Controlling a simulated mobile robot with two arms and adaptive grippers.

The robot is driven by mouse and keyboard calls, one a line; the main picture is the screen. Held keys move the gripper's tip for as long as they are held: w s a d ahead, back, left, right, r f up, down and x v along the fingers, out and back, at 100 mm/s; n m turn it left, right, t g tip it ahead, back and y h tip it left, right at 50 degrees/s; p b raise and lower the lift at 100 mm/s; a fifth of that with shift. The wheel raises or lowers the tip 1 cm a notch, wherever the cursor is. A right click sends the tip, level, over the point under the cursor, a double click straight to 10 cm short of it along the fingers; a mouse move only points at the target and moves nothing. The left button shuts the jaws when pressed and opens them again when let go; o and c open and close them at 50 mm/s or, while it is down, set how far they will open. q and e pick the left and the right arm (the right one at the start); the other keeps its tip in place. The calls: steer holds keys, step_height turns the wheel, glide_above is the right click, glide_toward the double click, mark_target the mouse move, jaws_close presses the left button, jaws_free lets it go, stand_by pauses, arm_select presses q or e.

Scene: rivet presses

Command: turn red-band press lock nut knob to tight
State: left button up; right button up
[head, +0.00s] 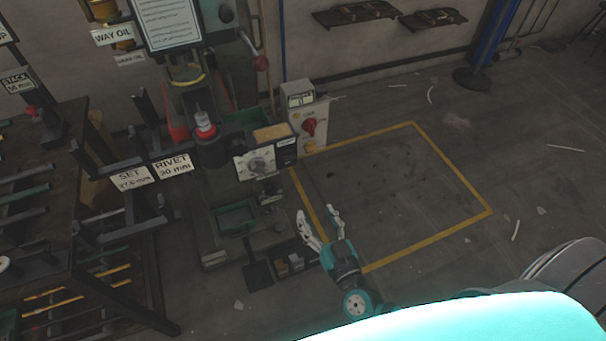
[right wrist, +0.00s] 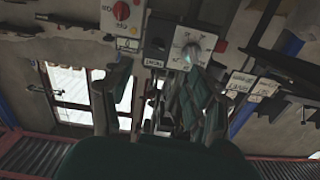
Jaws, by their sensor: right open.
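A press (head: 210,148) stands left of centre in the head view, with a red ring (head: 205,132) low on its head and a yellow ring higher up. A pale panel on its front carries a round grey dial knob (head: 257,164) with marks around it. The dial also shows in the right wrist view (right wrist: 188,48); its label is too small to read. My right gripper (head: 319,222) is open and empty, below and to the right of the dial in the head view, apart from it. Its fingers (right wrist: 155,82) frame the lower part of the wrist view. My left gripper is not in view.
A control box with a red switch (head: 309,127) stands right of the press. A rack (head: 60,190) with bars and signs fills the left side. A red-knobbed lever (head: 261,63) sticks out above.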

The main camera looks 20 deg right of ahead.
steer(key=r, duration=0.1)
glide_toward(291, 162)
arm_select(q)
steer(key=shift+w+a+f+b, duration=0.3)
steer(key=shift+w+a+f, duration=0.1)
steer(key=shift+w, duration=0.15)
arm_select(e)
steer(key=w, duration=0.9)
steer(key=shift+w+a, duration=0.3)
steer(key=shift+w, duration=0.1)
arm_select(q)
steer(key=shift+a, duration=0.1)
arm_select(e)
steer(key=c, duration=1.1)
